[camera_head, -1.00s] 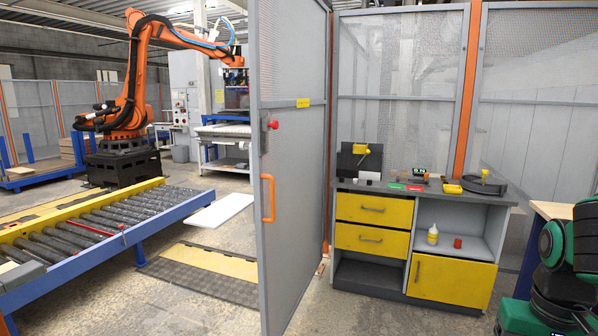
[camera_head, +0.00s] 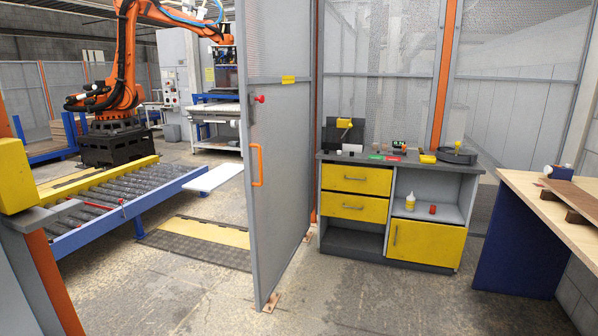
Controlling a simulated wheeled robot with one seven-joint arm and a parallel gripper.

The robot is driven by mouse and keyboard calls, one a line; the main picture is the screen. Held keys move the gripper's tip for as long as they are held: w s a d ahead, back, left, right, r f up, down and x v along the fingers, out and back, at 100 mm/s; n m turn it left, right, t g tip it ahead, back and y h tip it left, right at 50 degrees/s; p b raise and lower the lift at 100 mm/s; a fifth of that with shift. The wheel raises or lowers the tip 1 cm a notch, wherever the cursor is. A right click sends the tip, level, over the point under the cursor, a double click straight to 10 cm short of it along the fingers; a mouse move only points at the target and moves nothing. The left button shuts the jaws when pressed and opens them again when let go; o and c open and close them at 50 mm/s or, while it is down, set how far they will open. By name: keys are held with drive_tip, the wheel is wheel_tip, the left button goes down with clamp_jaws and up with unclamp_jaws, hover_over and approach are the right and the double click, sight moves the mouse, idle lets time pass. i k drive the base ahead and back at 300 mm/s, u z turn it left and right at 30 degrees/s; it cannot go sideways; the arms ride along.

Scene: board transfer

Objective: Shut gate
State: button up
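The gate (camera_head: 281,190) is a tall grey mesh-and-panel door standing open, swung out toward me. It has an orange handle (camera_head: 257,167) and a red knob (camera_head: 260,99) near its free edge. Its hinge side is by the orange post beside the workbench. The gate opening lies to its left, up to a grey and orange post (camera_head: 47,262) with a yellow box (camera_head: 14,176) at the left edge. My gripper is not in view.
A grey workbench (camera_head: 345,239) with yellow drawers stands right of the gate. A wooden table (camera_head: 520,204) with a board (camera_head: 578,200) is at the right. Beyond the opening are a roller conveyor (camera_head: 85,233) and an orange robot arm (camera_head: 124,62). The floor in front is clear.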

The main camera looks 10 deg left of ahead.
sight(247, 85)
drive_tip(key=z, duration=0.25)
drive_tip(key=k, duration=0.55)
drive_tip(key=u, duration=0.35)
drive_tip(key=i, duration=0.85)
drive_tip(key=u, duration=0.6)
drive_tip(key=i, duration=1.4)
drive_tip(key=z, duration=0.35)
